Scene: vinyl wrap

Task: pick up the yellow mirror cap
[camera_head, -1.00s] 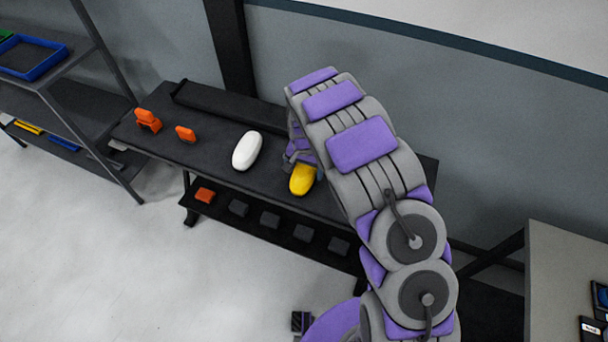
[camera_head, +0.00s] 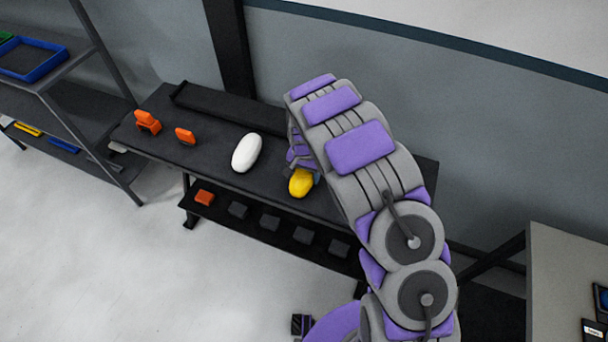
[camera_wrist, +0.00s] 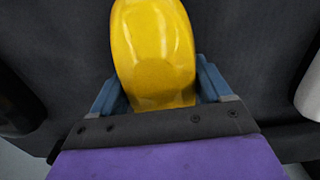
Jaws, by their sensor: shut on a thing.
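The yellow mirror cap (camera_head: 301,182) is a smooth, glossy oval near the front edge of the black bench. In the wrist view the cap (camera_wrist: 154,50) fills the top middle, between the two blue fingers of my gripper (camera_wrist: 155,85). My gripper is shut on the cap, with one finger along each side. In the head view my arm reaches over the bench from the right and hides part of the gripper. I cannot tell whether the cap touches the bench top.
A white oval cap (camera_head: 247,153) lies left of the yellow one on the bench (camera_head: 215,125). Orange pieces (camera_head: 147,121) stand further left. A grey table (camera_head: 565,265) stands at right.

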